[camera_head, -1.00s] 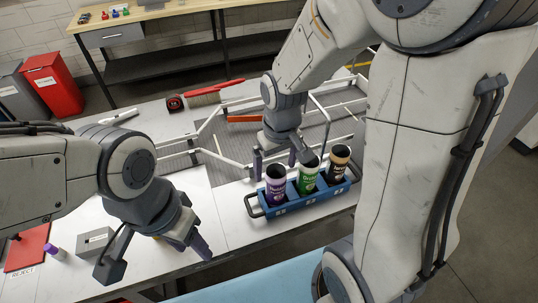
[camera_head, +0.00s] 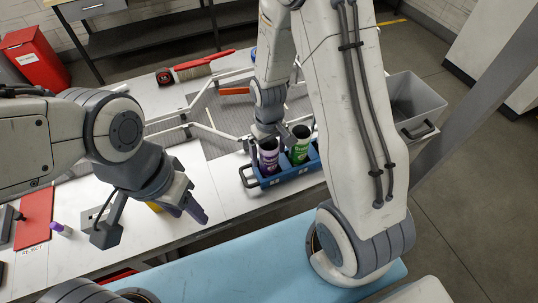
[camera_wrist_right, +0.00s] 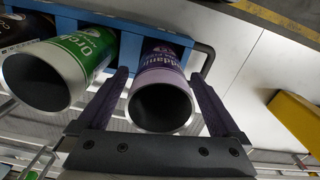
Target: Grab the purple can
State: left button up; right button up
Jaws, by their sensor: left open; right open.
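The purple can (camera_head: 268,157) stands in the left slot of a blue carrier (camera_head: 283,177) on the table. In the right wrist view, the purple can (camera_wrist_right: 160,95) shows its open dark top between the two fingers of my right gripper (camera_wrist_right: 160,105). In the head view my right gripper (camera_head: 268,140) is just above the can. Its fingers are open, one on each side; I cannot tell whether they touch. A green can (camera_head: 299,147) stands beside it and also shows in the wrist view (camera_wrist_right: 62,65). My left gripper (camera_head: 187,202) is open and empty above the table's front edge.
A dark can (camera_wrist_right: 22,32) sits beyond the green one. A white metal frame (camera_head: 205,120) stands behind the carrier. A red board (camera_head: 33,218) and a small purple-capped bottle (camera_head: 60,229) lie at left. A grey bin (camera_head: 412,105) is at right.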

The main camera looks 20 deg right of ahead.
jog(key=shift+f, duration=0.7)
jog(key=c, duration=1.3)
jog(key=shift+r, duration=0.1)
